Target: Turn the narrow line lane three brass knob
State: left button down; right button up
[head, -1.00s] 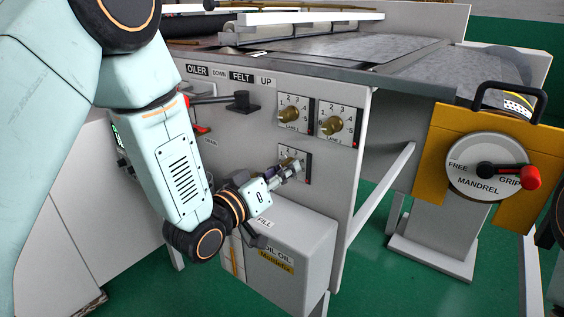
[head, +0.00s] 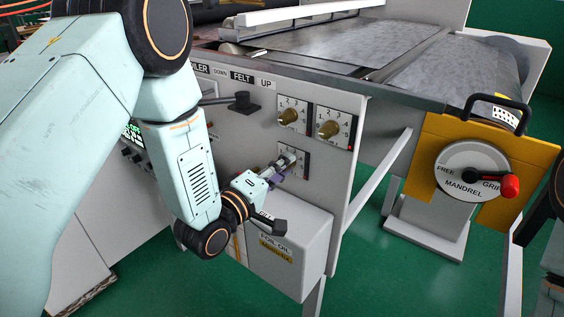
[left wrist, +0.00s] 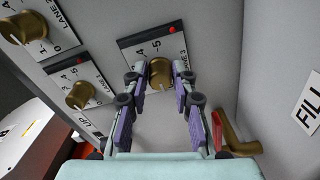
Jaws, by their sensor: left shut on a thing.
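The lower brass knob (left wrist: 160,74) sits on a white numbered plate (left wrist: 184,45) on the grey panel. In the left wrist view its pointer is towards the bottom of the picture, and a 4, a 5 and a red mark show on the plate. My left gripper (left wrist: 161,80) is shut on this knob, one finger on each side. In the head view the left gripper (head: 284,161) reaches the lower plate (head: 303,158) and hides most of the knob. My right gripper is not in view.
Two more brass knobs, the upper left (head: 289,116) and upper right (head: 329,129), sit above. A foil oil box (head: 310,245) stands out below the gripper. A black lever (head: 242,102) is up left. A mandrel dial (head: 472,170) with a red-tipped handle is right.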

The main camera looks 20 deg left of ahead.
pick_arm(q)
jog(key=shift+n, duration=0.7)
jog(key=c, duration=1.1)
grip_release()
jog(key=shift+s, duration=0.1)
jog(key=v, duration=1.2)
